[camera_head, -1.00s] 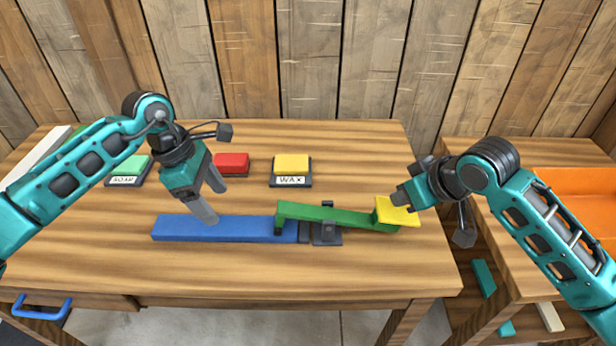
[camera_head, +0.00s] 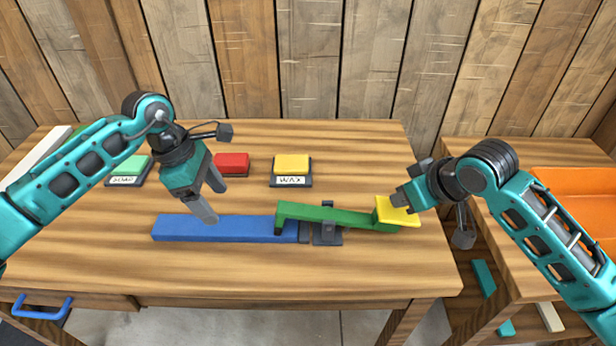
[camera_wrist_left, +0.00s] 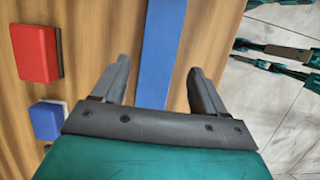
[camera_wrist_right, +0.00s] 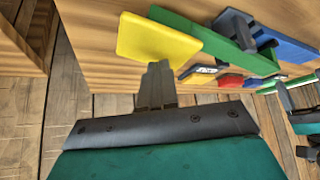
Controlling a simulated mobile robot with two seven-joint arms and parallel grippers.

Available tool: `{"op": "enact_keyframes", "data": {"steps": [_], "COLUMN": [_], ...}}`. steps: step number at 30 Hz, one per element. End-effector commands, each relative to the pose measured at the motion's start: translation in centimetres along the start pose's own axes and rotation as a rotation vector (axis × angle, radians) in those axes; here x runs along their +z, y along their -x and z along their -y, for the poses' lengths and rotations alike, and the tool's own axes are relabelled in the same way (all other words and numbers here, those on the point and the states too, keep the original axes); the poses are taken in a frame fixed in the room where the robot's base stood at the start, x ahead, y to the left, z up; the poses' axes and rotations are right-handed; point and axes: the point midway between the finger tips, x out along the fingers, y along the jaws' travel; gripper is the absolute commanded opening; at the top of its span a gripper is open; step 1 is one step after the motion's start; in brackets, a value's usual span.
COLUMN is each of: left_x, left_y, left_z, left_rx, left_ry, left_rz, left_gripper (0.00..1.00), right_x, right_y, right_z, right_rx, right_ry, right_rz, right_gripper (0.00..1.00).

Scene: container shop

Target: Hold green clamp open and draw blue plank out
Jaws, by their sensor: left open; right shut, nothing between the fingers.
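The blue plank (camera_head: 185,228) lies flat along the front of the table. Its right end is at the jaw of the green clamp (camera_head: 325,214), a long lever on a dark pivot base (camera_head: 328,236). The clamp's right end carries a yellow pad (camera_head: 388,214). My left gripper (camera_head: 213,203) is open over the plank's middle; in the left wrist view its fingers are on either side of the plank (camera_wrist_left: 165,40). My right gripper (camera_head: 404,205) is shut and empty, its tips at the yellow pad (camera_wrist_right: 155,40). I cannot tell how far the jaw is off the plank.
Behind the plank are a red block (camera_head: 232,160), a yellow block (camera_head: 291,163) on a labelled base and a green block (camera_head: 130,166). A blue block (camera_wrist_left: 48,119) shows in the left wrist view. An orange tray (camera_head: 570,188) is at right. The table left of the plank is clear.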

Motion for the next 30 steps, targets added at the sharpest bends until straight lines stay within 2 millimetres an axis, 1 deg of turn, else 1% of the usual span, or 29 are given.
{"op": "enact_keyframes", "data": {"steps": [15, 18, 19, 24, 30], "left_x": [0.0, 0.0, 0.0, 0.0, -0.1], "left_y": [0.0, 0.0, 0.0, 0.0, 0.1], "left_z": [0.0, 0.0, 0.0, 0.0, 0.0], "left_rx": [0.0, 0.0, 0.0, 0.0, 0.001], "left_ry": [0.0, 0.0, 0.0, 0.0, 0.037], "left_rz": [0.0, 0.0, 0.0, 0.0, -0.004], "left_gripper": [0.72, 0.72, 0.73, 0.88, 0.88], "right_x": [1.3, 1.2, 1.2, 1.3, 1.3], "right_y": [-1.9, -1.8, -1.8, -1.8, -1.8], "right_z": [0.1, 0.1, 0.1, 0.1, 0.1], "right_rx": [-0.002, -0.002, -0.002, -0.003, -0.004], "right_ry": [0.0, 0.0, 0.0, 0.0, 0.0], "right_rz": [0.003, 0.002, 0.002, 0.003, 0.003], "right_gripper": [0.0, 0.0, 0.0, 0.0, 0.0]}}
